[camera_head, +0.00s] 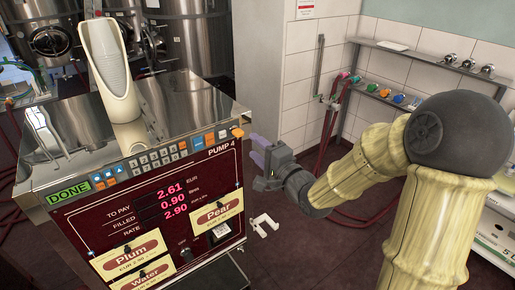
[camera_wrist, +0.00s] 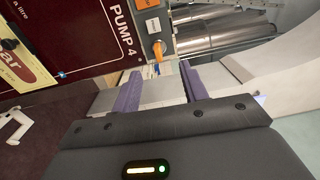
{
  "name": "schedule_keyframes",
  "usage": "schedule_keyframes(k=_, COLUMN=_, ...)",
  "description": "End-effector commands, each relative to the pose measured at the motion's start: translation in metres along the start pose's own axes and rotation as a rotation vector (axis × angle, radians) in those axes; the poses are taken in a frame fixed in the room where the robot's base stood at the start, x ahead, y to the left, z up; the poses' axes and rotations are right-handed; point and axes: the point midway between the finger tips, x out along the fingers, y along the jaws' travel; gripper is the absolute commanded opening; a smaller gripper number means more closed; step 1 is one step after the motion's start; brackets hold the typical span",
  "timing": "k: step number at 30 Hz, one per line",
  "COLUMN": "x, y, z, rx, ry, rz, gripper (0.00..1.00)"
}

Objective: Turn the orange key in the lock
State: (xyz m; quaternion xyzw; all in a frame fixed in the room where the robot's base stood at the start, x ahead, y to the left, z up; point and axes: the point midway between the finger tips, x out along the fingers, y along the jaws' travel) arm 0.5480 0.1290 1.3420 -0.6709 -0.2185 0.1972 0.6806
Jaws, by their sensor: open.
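The orange key (camera_wrist: 158,50) shows in the wrist view, sticking out from the edge of the pump's control strip. In the head view the orange key (camera_head: 238,132) is small at the right end of that strip on pump 4 (camera_head: 160,205). The lock itself is too small to make out clearly. My gripper (camera_wrist: 160,78) has its two purple fingers apart, with nothing between them. In the wrist view the key appears just beyond the fingertips, between their lines, not touching them. In the head view my gripper (camera_head: 257,149) is just right of the pump's upper right corner.
The pump's display reads DONE (camera_head: 69,194). A white nozzle (camera_head: 107,75) stands on top of the pump. A wall shelf (camera_head: 385,93) with coloured couplings and red hoses is behind my arm.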

Motion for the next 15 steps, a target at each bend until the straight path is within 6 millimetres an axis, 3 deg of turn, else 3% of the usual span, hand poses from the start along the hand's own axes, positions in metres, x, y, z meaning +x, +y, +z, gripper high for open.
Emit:
schedule_keyframes(k=8, x=0.008, y=0.001, z=0.000, rx=-0.003, ry=-0.001, rz=0.000, gripper=0.44)
schedule_keyframes(k=15, x=0.045, y=0.003, z=0.001, rx=-0.002, ry=-0.001, rz=0.000, gripper=0.44)
